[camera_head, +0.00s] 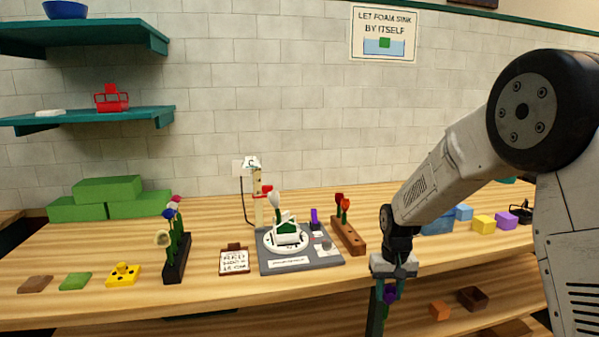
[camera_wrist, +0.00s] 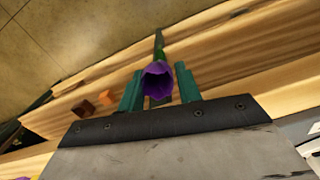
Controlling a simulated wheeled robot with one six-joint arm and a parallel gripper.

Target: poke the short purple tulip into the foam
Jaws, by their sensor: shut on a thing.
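My gripper (camera_wrist: 158,88) has teal fingers and is shut on the purple tulip (camera_wrist: 160,82). In the wrist view the purple bloom sits between the fingers, with its green stem running away behind it. In the head view my gripper (camera_head: 388,288) hangs at the table's front edge, right of the grey board, with the purple bloom (camera_head: 390,293) just showing below. The green foam (camera_head: 286,229) is in a white round dish (camera_head: 284,247) on the grey board (camera_head: 290,264). White parts cover some of the foam.
A brown wooden rack (camera_head: 348,236) with red tulips stands between the board and my gripper. A dark rack (camera_head: 177,258) with several flowers stands left. A beige post (camera_head: 257,200) rises behind the dish. Colored blocks (camera_head: 483,224) lie right.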

